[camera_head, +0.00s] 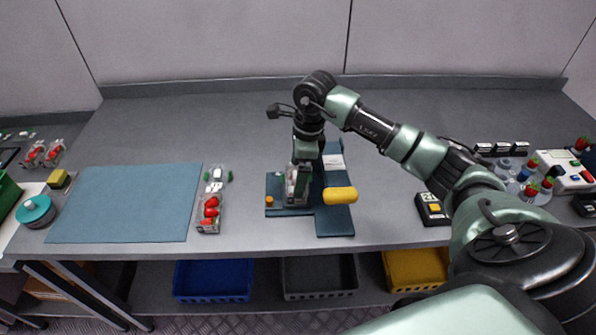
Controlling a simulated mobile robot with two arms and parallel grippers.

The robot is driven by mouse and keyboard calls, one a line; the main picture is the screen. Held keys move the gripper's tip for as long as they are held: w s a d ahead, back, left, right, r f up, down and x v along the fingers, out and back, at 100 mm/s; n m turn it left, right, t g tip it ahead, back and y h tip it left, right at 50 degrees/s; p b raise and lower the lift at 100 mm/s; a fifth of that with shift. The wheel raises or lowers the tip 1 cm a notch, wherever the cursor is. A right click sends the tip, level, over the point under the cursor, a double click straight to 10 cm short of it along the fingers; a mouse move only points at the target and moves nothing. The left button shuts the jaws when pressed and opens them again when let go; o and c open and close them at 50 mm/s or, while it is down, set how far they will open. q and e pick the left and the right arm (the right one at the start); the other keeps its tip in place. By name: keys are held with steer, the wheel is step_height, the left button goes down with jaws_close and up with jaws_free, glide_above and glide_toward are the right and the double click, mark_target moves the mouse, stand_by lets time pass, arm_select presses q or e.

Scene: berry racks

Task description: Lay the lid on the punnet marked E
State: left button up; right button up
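My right gripper (301,180) comes down from above at the middle of the table, over a blue-grey mat (337,222). A pale, clear thing with a little red (291,184) shows at its fingers. I cannot tell whether it is a punnet or a lid, or whether the fingers hold it. Left of it, a clear punnet with red berries (209,213) stands by the large blue mat. Behind that punnet is another clear container (215,181) with white and green bits. No letter E is readable, and no lid stands out clearly. My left gripper is not in view.
A yellow cylinder (340,195) and a small orange piece (269,201) are close to my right gripper. The large blue mat (125,204) is bare. A yellow-black device (432,209) is at right.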

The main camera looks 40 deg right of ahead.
stand_by(0.3)
steer(key=o, duration=1)
steer(key=shift+r, duration=0.1)
steer(key=shift+r+p, duration=2)
steer(key=shift+r, duration=1.45)
